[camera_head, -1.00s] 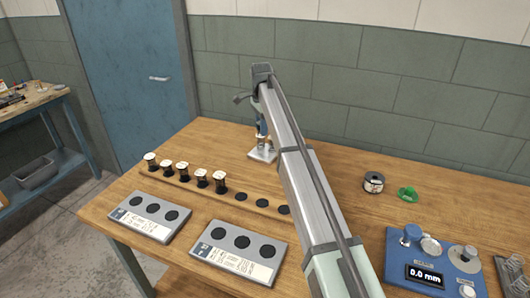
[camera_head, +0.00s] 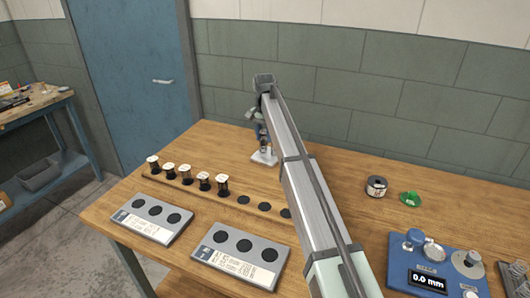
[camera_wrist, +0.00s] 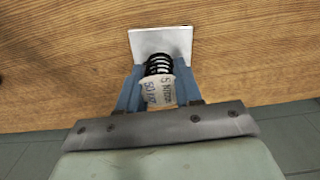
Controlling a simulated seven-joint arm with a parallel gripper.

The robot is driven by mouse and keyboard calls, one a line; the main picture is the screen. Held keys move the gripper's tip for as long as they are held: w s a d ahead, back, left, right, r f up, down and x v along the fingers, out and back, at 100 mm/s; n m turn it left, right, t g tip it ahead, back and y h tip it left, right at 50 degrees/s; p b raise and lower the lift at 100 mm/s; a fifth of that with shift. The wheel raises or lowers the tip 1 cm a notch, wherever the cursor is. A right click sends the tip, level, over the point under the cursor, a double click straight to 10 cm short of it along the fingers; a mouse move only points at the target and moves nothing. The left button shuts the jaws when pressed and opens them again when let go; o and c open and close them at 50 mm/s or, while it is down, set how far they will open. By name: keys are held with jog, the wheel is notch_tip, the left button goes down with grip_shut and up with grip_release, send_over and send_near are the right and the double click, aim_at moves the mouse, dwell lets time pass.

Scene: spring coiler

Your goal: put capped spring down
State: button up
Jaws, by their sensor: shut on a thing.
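The capped spring (camera_wrist: 160,82) shows in the wrist view as a black coil with a pale cap carrying printed text. My gripper (camera_wrist: 160,88) is shut on it, with a blue finger on each side. Just beyond the coil is a white square plate (camera_wrist: 160,42) on the wooden table. I cannot tell whether the coil touches the plate. In the head view the plate (camera_head: 263,157) stands at the back of the table, and my arm partly hides the gripper and spring there.
A wooden strip (camera_head: 225,195) holds several capped springs at its left and dark empty spots at its right. Two grey trays (camera_head: 152,217) (camera_head: 240,255) with dark round spots lie in front. A dark spool (camera_head: 376,186), a green object (camera_head: 411,198) and a blue gauge box (camera_head: 437,265) are at right.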

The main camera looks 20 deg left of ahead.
aim_at(264, 132)
jog(key=shift+f, duration=3.65)
jog(key=shift+f, duration=0.1)
jog(key=o, duration=1)
notch_tip(264, 132, up, 12)
jog(key=shift+r, duration=0.15)
